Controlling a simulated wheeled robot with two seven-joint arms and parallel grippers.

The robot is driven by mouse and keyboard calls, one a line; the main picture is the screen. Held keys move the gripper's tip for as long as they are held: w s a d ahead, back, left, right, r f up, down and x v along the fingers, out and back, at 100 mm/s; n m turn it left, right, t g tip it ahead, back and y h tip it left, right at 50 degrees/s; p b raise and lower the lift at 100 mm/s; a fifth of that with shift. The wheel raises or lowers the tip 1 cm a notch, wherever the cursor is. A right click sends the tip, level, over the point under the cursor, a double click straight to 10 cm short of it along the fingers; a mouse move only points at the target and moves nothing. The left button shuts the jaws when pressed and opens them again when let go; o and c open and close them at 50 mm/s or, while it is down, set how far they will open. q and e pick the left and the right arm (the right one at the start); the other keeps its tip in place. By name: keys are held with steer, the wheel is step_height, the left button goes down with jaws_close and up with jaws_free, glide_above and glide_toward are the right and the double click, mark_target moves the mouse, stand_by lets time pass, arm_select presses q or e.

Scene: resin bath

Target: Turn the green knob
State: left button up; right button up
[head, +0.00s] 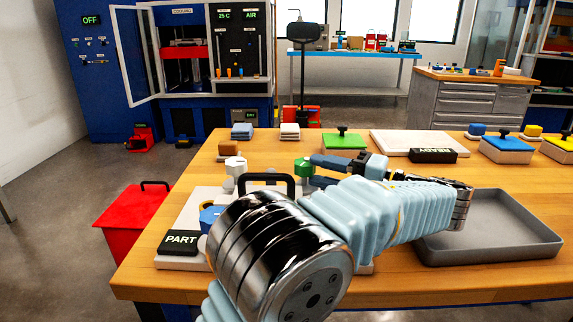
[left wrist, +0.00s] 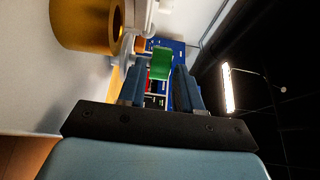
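The green knob (head: 303,168) stands at the back of the white resin-bath base, behind the black handle. My left gripper (head: 313,170) comes at it from the right with its two fingers level. The fingers are open, with a gap between them. In the left wrist view the green knob (left wrist: 161,64) shows between the fingertips (left wrist: 160,76), at or just past their ends. No clear contact with either finger shows. My left forearm hides much of the base. My right gripper is not in view.
A white knob (head: 235,168), a black handle (head: 267,181) and a PART label (head: 181,242) are on the base at left. A grey tray (head: 490,238) lies at right. A brass cylinder (left wrist: 84,24) is close to the fingers in the left wrist view. A red bin (head: 133,223) stands left of the table.

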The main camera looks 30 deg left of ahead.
mark_target(296, 165)
arm_select(q)
steer(key=a, duration=0.6)
steer(key=shift+s, duration=0.15)
steer(key=shift+d, duration=0.1)
jaws_close()
